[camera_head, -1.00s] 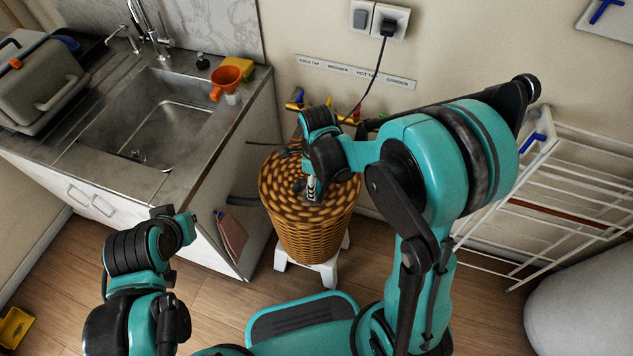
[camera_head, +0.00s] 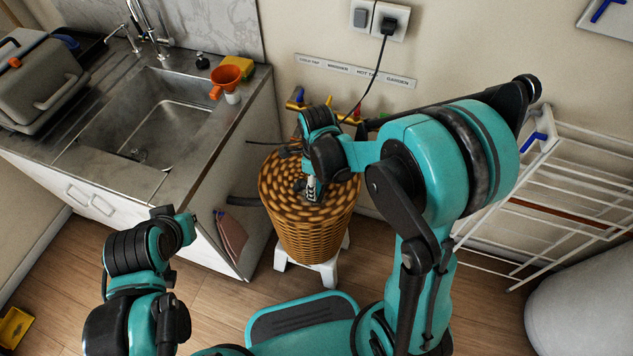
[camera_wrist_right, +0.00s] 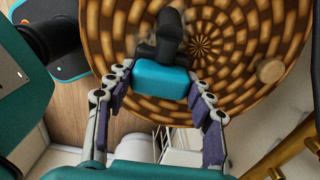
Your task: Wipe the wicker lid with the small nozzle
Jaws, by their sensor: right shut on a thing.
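The wicker lid (camera_head: 277,178) is round, brown and tan, and sits on a tall wicker basket (camera_head: 308,238). It fills much of the right wrist view (camera_wrist_right: 112,28), with a round wooden knob (camera_wrist_right: 270,71) at right. My right gripper (camera_head: 311,190) is above the lid and shut on the small nozzle. The nozzle (camera_wrist_right: 165,45) shows in the wrist view as a dark grey piece with a blue block, between the fingers and over the lid. I cannot tell whether it touches the lid. My left arm is at lower left; its gripper is not clearly in view.
The basket stands on a white stool (camera_head: 327,270). A sink counter (camera_head: 195,160) with an orange funnel (camera_head: 225,80) and yellow sponge (camera_head: 239,65) is at left. Taps (camera_head: 297,102) are behind the basket. A white drying rack (camera_head: 550,190) stands at right.

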